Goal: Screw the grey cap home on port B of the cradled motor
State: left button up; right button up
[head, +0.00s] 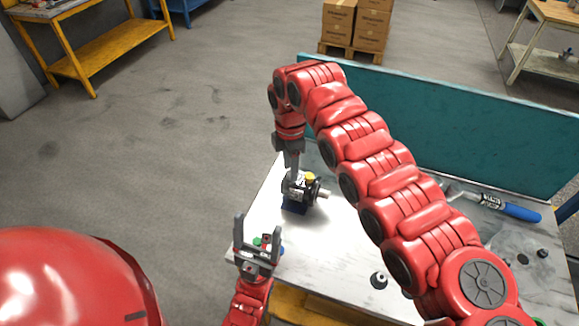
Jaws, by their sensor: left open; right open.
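The motor (302,190) is a small dark body with a light shaft pointing right, seated in a blue cradle (296,208) near the table's left edge. A yellow cap (310,178) sits on its top. My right gripper (291,170) points down at the top left of the motor, seen nearly edge-on; it is open, and I cannot tell whether it touches anything. My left gripper (258,228) is open, fingers up, in front of the motor and apart from it. I cannot make out the grey cap or port B; the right fingers cover part of the motor's top.
Small green (257,241) and red pieces show behind my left fingers. A small dark-and-white round piece (378,281) stands on the white table (325,250). A blue-handled tool (510,207) lies at the right. A teal panel (450,130) closes the back. My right arm hides the table's middle.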

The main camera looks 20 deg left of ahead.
jog(key=shift+w+r+p, duration=0.15)
jog(key=shift+r+p, duration=0.35)
jog(key=shift+r, duration=1.05)
jog(key=o, duration=0.6)
jog(key=shift+a, duration=0.1)
jog(key=shift+c, duration=0.2)
